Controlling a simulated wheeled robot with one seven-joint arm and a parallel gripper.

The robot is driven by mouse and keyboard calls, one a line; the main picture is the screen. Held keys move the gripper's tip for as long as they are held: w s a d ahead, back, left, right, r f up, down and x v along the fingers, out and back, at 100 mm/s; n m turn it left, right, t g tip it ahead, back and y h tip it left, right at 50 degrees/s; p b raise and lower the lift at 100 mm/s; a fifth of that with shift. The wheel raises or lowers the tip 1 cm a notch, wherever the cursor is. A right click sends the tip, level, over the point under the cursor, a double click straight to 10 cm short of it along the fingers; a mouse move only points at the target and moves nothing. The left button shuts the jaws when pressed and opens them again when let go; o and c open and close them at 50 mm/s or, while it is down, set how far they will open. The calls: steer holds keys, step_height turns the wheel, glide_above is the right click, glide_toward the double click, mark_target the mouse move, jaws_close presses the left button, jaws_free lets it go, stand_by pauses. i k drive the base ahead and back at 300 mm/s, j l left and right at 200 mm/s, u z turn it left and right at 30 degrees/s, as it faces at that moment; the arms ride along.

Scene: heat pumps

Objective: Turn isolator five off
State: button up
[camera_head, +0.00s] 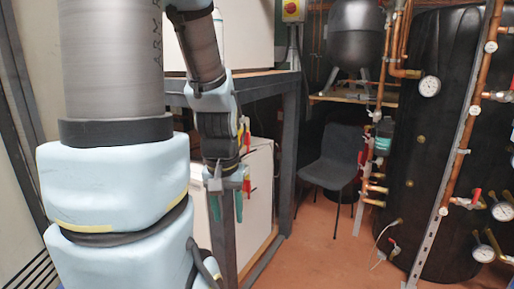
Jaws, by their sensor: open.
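My gripper (226,207) hangs at the end of my arm in the left-centre of the view, its two teal fingers pointing down and apart, with nothing seen between them. Red-handled valves show just right of my gripper (247,184) and on the pipes at the right (476,196). No number is readable on any of them, so I cannot tell which is isolator five.
A dark metal frame (289,150) holds white units behind my gripper. A black chair (335,160) stands in the middle. A large black tank (430,140) with copper pipes (471,115) and gauges fills the right. Reddish floor (318,255) is open in front of the chair.

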mark_target(246, 185)
steer(key=k+l+u, duration=0.1)
steer(key=u, duration=1.35)
steer(key=l, duration=0.9)
steer(key=l+u, duration=0.1)
steer(key=l, duration=0.8)
steer(key=k+l, duration=0.15)
steer(key=l, duration=1)
steer(key=k+l+z, duration=0.15)
steer(key=l, duration=0.2)
steer(key=j+z, duration=0.1)
steer(key=j, duration=0.3)
steer(key=k+j, duration=0.15)
steer(key=j, duration=0.3)
steer(key=j+z, duration=0.15)
steer(key=j, duration=0.25)
